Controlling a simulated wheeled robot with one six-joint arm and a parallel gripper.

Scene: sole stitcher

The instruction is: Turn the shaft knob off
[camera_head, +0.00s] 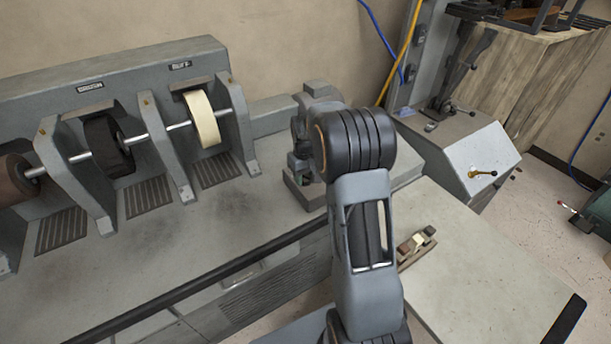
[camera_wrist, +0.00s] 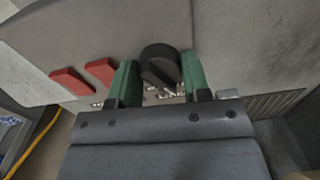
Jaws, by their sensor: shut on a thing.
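The dark round shaft knob (camera_wrist: 160,54) sits on a grey machine face in the wrist view. It has a raised bar across it. My gripper (camera_wrist: 161,72) has its green fingers on either side of the knob and is shut on it. The knob's lower part and any marks below it are partly hidden by the gripper. In the head view, my arm covers the knob, and only a bit of my gripper shows beside the arm.
Two red switches (camera_wrist: 72,81) are left of the knob in the wrist view.

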